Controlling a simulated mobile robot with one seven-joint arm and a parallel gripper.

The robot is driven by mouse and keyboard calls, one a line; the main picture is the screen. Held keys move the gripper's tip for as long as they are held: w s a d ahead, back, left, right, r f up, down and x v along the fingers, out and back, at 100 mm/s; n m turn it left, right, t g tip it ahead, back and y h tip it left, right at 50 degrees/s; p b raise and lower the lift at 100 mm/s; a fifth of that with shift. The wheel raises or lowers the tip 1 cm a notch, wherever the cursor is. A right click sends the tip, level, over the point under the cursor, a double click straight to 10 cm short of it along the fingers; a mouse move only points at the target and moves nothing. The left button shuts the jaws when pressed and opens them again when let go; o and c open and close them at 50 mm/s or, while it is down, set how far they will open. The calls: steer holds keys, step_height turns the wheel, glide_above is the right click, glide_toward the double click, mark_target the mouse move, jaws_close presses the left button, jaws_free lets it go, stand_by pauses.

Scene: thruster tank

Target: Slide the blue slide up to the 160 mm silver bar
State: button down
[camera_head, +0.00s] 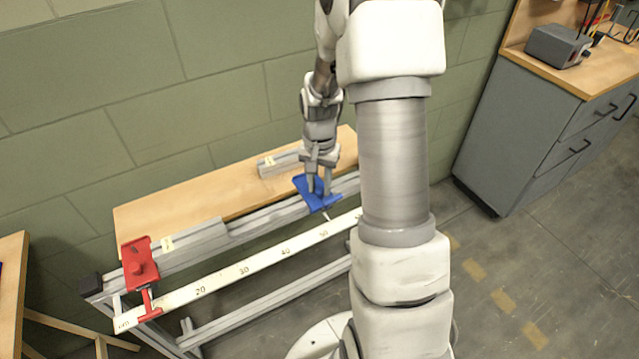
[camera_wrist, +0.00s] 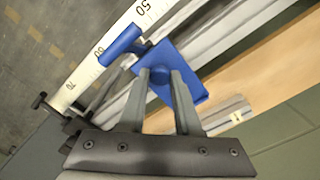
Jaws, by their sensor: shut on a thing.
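The blue slide (camera_head: 306,183) sits on the grey rail (camera_head: 258,222), toward the right of its visible part. It also shows in the wrist view (camera_wrist: 190,82), with a blue arm reaching over the scale between the 50 and 60 marks. My gripper (camera_head: 319,188) points down and is shut on the slide's raised knob; its fingers (camera_wrist: 160,76) flank the knob in the wrist view. One silver bar (camera_head: 280,163) with a small label lies on the wooden top behind the slide. Another silver bar (camera_head: 200,235) with a label lies along the rail at left. I cannot read either label.
A red slide (camera_head: 139,266) sits at the rail's left end. A white numbered scale (camera_head: 245,267) runs along the front. The wooden bench top (camera_head: 190,203) is mostly bare. My arm hides the rail's right end. A grey cabinet (camera_head: 530,130) stands at right.

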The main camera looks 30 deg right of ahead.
stand_by(0.8)
steer(key=a, duration=2)
steer(key=shift+s, duration=0.3)
steer(key=c, duration=0.6)
jaws_free()
step_height(320, 180, up, 18)
steer(key=p, duration=0.2)
steer(key=shift+f+p, duration=0.25)
steer(key=shift+p, duration=0.1)
steer(key=shift+d, duration=0.1)
